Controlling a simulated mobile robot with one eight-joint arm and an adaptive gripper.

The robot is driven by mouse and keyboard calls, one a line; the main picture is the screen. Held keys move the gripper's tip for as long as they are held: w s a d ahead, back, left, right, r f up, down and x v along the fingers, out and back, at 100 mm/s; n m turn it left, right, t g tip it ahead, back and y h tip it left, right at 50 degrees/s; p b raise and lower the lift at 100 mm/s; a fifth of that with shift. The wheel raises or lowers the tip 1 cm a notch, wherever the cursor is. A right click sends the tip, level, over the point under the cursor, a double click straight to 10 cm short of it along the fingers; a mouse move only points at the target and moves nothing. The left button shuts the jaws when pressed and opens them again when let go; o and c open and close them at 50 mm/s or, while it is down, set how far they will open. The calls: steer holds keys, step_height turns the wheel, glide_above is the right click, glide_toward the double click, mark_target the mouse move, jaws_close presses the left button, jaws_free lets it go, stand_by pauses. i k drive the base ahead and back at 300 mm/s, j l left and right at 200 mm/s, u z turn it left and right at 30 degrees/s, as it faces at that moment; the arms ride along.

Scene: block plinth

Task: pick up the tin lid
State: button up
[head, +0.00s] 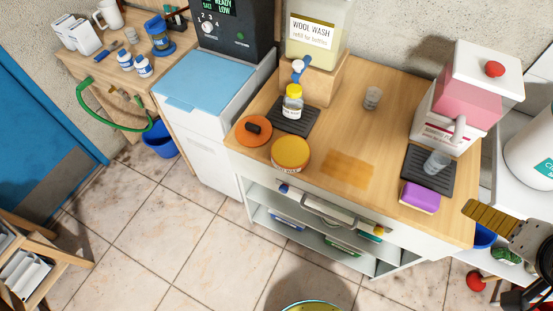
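An orange disc with a dark knob (254,130) lies flat on the wooden counter at its left end. A round tin with a yellow-gold top (290,153) stands just right of it, near the front edge. I cannot tell for certain which of these is the tin lid; the gold top looks like a lid seated on the tin. My gripper (488,216) shows partly at the right edge, with a ribbed tan finger pad. It is beyond the counter's right front corner, far from both round things. Its other finger is not clearly visible.
A small bottle with a yellow cap (292,102) stands on a dark mat behind the tin. The wool wash dispenser (316,45) is behind it. A purple block (420,197) and a pink-and-white carton dispenser (465,95) are at right. The counter's middle is mostly clear.

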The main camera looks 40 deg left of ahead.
mark_target(253, 131)
steer(key=u, duration=1.7)
